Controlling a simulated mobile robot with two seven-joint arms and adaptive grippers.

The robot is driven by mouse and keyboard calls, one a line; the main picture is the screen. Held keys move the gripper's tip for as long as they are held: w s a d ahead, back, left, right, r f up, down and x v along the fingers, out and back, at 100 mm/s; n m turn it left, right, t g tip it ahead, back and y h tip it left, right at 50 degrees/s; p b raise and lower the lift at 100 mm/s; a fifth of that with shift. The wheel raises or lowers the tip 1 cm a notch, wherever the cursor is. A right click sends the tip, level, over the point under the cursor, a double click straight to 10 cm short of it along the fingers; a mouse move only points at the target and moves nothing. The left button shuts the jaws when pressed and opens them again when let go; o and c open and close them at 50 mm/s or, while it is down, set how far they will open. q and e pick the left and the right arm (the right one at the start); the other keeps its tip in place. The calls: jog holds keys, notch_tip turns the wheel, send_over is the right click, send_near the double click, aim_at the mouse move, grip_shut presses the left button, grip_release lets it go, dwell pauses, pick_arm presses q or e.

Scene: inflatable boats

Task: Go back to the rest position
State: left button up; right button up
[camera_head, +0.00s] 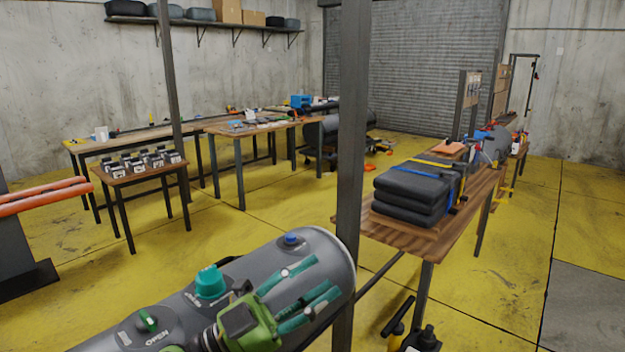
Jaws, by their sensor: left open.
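My left gripper (324,279), green with teal fingers, shows at the bottom centre. Its fingers are apart, with nothing seen between them. It appears in front of a large grey inflatable tube (325,245) with a rounded end. The tube carries a teal valve cap (210,283), a small green knob (148,318) beside the word OPEN, and a blue cap (291,239). Whether the fingers touch the tube I cannot tell. My right gripper is not in view.
A dark post (350,130) rises just behind the tube. A wooden table (385,228) at right holds folded dark bundles (410,192). Further tables (225,131) stand at the left and back. Orange tubes (45,197) lie at far left. Yellow floor (240,232) is open between.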

pick_arm(q)
jog(key=w+a+f+n+t+y, duration=0.3)
jog(key=a+f+n+t+y, duration=0.6)
jog(key=a+f+n+y, duration=0.75)
jog(key=s+a+f+n+g+y, duration=0.2)
jog(key=s+f+n+g+y, duration=0.25)
jog(key=f+n, duration=0.2)
jog(key=s+a+f+g, duration=0.1)
jog(key=s+f+g, duration=0.5)
jog(key=s, duration=0.5)
jog(key=s+f+g, duration=0.4)
jog(key=s+f, duration=0.4)
jog(key=s, duration=0.3)
notch_tip(320, 180, down, 23)
jog(key=s+g, duration=0.1)
jog(key=g, duration=0.1)
jog(key=s+a+f, duration=0.3)
jog(key=s+f, duration=1.1)
jog(key=s, duration=0.2)
jog(key=shift+m+g, duration=0.35)
jog(key=shift+m, duration=0.05)
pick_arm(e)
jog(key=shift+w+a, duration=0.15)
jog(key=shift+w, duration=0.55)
